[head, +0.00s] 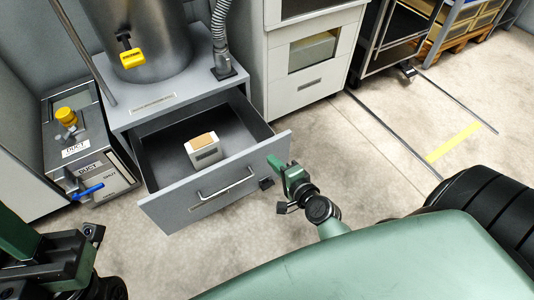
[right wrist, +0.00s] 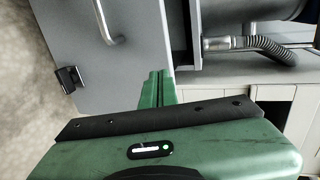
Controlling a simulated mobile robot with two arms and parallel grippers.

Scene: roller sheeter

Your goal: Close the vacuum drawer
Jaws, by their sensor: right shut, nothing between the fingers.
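The vacuum drawer (head: 170,212) stands pulled out of the grey cabinet under the steel drum in the head view. Its front has a bar handle (head: 226,184), which also shows in the right wrist view (right wrist: 106,24). A small white box with a tan top (head: 204,150) lies inside the drawer. My right gripper (head: 274,161) is shut and empty by the right end of the drawer front. In the right wrist view its fingertips (right wrist: 158,78) are close to that edge; touching or not, I cannot tell. My left arm shows at the lower left; its fingers cannot be made out.
A duct unit (head: 85,140) with a yellow knob and blue lever stands left of the drawer. A pale cabinet (head: 303,95) stands to the right. The floor before the drawer is clear.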

